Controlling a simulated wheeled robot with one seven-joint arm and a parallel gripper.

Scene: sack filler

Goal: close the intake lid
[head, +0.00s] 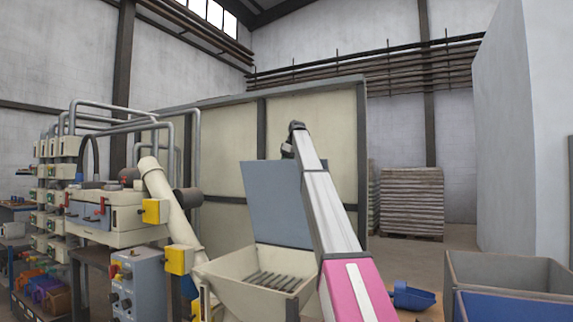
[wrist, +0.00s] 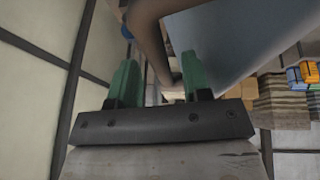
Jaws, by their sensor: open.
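The intake lid (head: 270,195) is a flat blue-grey panel standing raised, nearly upright, at the back of the cream intake hopper (head: 235,272). The hopper's mouth is open and shows a dark slatted grate (head: 275,281) inside. In the wrist view, a large blue-grey panel, which looks like the lid (wrist: 235,45), lies beyond and to the right of the fingers. My gripper (wrist: 159,82) has two green fingers, spread apart with nothing held between them. I cannot make out the fingers in the head view; my arm covers the lid's right side there. Contact with the lid cannot be told.
A cream partition (head: 310,125) stands behind the hopper. A sloping cream pipe (head: 170,205) and a control box (head: 137,282) are at its left. A blue scoop (head: 412,296) and a grey bin (head: 505,268) are at the right.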

